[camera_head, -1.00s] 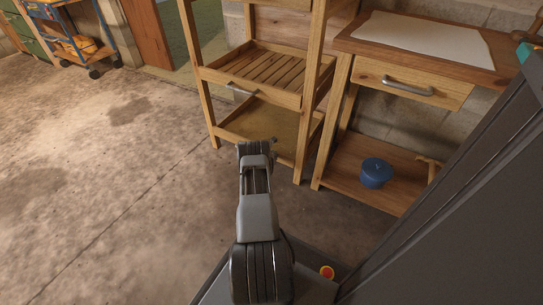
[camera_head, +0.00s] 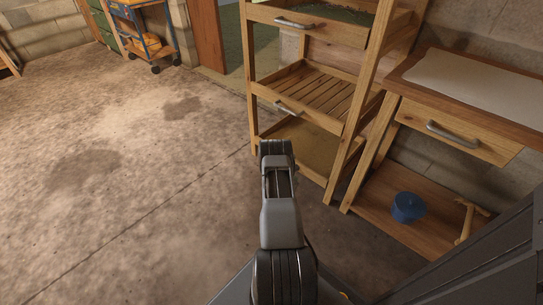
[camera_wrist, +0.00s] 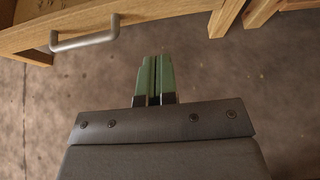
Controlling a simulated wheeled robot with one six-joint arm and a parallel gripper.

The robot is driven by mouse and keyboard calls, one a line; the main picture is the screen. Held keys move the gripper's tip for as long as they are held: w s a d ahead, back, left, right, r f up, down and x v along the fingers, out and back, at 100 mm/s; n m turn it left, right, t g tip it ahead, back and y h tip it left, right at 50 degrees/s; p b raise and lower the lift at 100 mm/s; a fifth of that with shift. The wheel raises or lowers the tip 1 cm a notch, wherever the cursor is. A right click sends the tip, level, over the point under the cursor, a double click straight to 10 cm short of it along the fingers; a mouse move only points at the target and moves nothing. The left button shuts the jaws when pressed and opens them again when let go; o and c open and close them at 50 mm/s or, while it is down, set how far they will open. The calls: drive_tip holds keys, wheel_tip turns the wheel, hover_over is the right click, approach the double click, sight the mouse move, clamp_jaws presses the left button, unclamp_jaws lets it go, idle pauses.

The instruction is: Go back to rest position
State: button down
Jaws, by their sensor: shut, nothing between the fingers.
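My gripper (camera_wrist: 154,75) shows in the wrist view with its two green fingers side by side, closed together and empty. Bare concrete floor lies behind the fingers. A wooden drawer front with a metal handle (camera_wrist: 85,40) is at the upper left of that view, apart from the fingers. In the head view my arm reaches forward from the bottom middle toward the wooden rack (camera_head: 304,92); the fingers are hidden there behind the arm.
Right of the rack stands a wooden workbench (camera_head: 460,120) with a drawer; its lower shelf holds a blue pot (camera_head: 407,208) and a hammer (camera_head: 467,222). A blue trolley (camera_head: 148,38) stands at the back left. The concrete floor (camera_head: 110,170) on the left is clear.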

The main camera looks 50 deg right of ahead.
drive_tip(key=shift+a, duration=0.15)
drive_tip(key=w+a+r+m+g+y+p, duration=0.1)
drive_tip(key=w+a+r+m+p, duration=0.25)
drive_tip(key=r, duration=1.05)
drive_tip(key=w+a+r+m+p, duration=0.1)
drive_tip(key=a+r+m+p, duration=0.45)
drive_tip(key=r, duration=0.85)
drive_tip(key=w+a+r+m+g+y+p, duration=0.1)
drive_tip(key=w+a+r+p, duration=0.35)
drive_tip(key=r, duration=1.05)
drive_tip(key=s+a+r+m+t+y+p, duration=0.1)
drive_tip(key=s+a+r+p, duration=0.4)
drive_tip(key=a+r, duration=0.5)
drive_tip(key=s+a+r+m+t+y+p, duration=0.2)
drive_tip(key=s+a+r+m+y+p, duration=0.2)
drive_tip(key=a+r+p, duration=0.5)
drive_tip(key=s+a+r+m+t+y+p, duration=0.2)
drive_tip(key=s+a+r+y+p, duration=0.3)
drive_tip(key=a+r, duration=0.8)
wheel_tip(320, 180, up, 2)
drive_tip(key=shift+s+r+m+p, duration=0.15)
drive_tip(key=shift+s+m+p, duration=0.4)
drive_tip(key=shift+p, duration=0.35)
